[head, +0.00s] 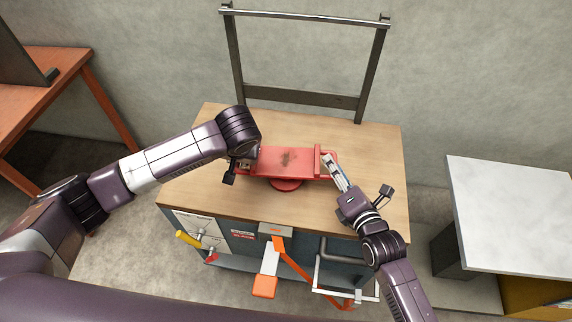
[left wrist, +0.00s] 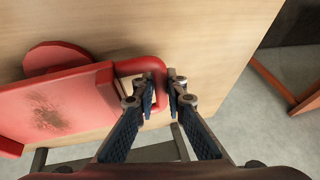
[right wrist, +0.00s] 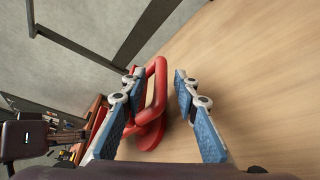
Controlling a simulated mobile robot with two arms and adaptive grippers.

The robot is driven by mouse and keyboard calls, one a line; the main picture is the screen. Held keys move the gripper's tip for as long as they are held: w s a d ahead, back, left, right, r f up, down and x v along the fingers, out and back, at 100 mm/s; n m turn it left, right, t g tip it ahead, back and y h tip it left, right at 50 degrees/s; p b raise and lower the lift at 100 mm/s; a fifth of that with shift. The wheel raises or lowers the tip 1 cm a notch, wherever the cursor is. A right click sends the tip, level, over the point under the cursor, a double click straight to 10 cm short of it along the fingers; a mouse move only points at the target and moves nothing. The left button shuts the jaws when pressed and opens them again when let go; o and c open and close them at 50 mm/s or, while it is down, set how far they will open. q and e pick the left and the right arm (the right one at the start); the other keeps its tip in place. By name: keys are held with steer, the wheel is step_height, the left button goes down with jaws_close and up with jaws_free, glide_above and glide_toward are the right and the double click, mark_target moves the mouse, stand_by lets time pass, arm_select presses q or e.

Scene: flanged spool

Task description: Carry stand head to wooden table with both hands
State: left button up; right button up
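The red stand head (head: 283,160) lies on the wooden table (head: 225,122), a flat plate with a dark worn patch, a round disc below it and a loop handle at each end. My left gripper (head: 243,165) is at its left end, mostly hidden by my wrist in the head view. In the left wrist view its fingers (left wrist: 162,92) sit close on either side of the handle's bar (left wrist: 157,75) and look shut on it. My right gripper (head: 330,162) is at the right handle, with its fingers (right wrist: 160,92) apart and the red bar (right wrist: 158,75) between them, clear space on the right.
A dark metal frame (head: 310,95) stands up at the table's back edge. Orange and yellow handled tools (head: 265,285) are on the front of the table's base. A white-topped table (head: 515,210) stands at the right, a reddish table (head: 45,85) at the left. The table's right side is clear.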

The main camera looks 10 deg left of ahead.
arm_select(q)
jaws_close()
arm_select(e)
steer(key=shift+c, duration=1.2)
jaws_close()
